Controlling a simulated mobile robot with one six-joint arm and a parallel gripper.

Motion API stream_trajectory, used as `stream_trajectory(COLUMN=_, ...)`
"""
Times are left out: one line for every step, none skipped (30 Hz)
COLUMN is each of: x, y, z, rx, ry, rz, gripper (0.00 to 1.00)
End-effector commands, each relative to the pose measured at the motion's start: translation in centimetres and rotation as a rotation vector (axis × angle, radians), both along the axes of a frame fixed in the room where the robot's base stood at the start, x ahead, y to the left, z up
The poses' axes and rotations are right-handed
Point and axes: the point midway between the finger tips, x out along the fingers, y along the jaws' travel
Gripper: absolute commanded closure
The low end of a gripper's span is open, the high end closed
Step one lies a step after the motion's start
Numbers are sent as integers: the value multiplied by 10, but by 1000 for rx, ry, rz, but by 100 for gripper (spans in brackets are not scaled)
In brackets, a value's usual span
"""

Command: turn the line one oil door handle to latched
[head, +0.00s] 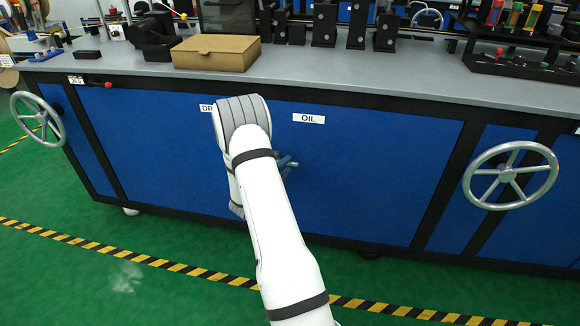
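The line one oil door is the blue panel (365,165) under the white OIL label (308,118) on the front of the bench. My white arm reaches up from the bottom of the head view and bends in front of this panel, at its left part. A small dark grey-blue piece (288,164) shows just right of my arm, below the label. I cannot tell whether it is the door handle or part of my gripper. The rest of the handle and gripper is hidden behind my arm, so neither the handle's angle nor any contact can be made out.
Grey handwheels stick out at the left (37,118) and right (510,175) of the bench front. A small red-knobbed lever (107,85) is at upper left. A cardboard box (216,53) sits on the benchtop. The green floor in front is clear, with a yellow-black stripe.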

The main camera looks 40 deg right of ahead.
Motion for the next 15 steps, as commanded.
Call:
stream_trajectory(x=2, y=-7, z=-2, rx=1, ry=-3, rz=-3, gripper=64)
stream_trajectory(x=3, y=-11, z=-2, rx=1, ry=-3, rz=-3, gripper=64)
stream_trajectory(x=4, y=-15, z=-1, rx=1, ry=-2, rz=-3, gripper=64)
stream_trajectory(x=5, y=-17, z=-1, rx=1, ry=-2, rz=-2, gripper=64)
stream_trajectory(x=6, y=-19, z=-1, rx=0, ry=-1, rz=-1, gripper=64)
stream_trajectory(x=7, y=-21, z=-1, rx=0, ry=-1, rz=-1, gripper=64)
stream_trajectory(x=7, y=-22, z=0, rx=1, ry=-2, rz=-1, gripper=64)
stream_trajectory(x=7, y=-23, z=0, rx=1, ry=-2, rz=-1, gripper=64)
stream_trajectory(x=7, y=-23, z=0, rx=2, ry=-2, rz=-1, gripper=64)
stream_trajectory(x=7, y=-24, z=0, rx=2, ry=-2, rz=-1, gripper=64)
stream_trajectory(x=7, y=-24, z=0, rx=2, ry=-2, rz=-1, gripper=64)
stream_trajectory(x=7, y=-23, z=0, rx=2, ry=-2, rz=-1, gripper=64)
stream_trajectory(x=7, y=-23, z=0, rx=2, ry=-2, rz=-1, gripper=64)
stream_trajectory(x=7, y=-23, z=0, rx=2, ry=-2, rz=-1, gripper=64)
stream_trajectory(x=7, y=-23, z=0, rx=2, ry=-2, rz=-1, gripper=64)
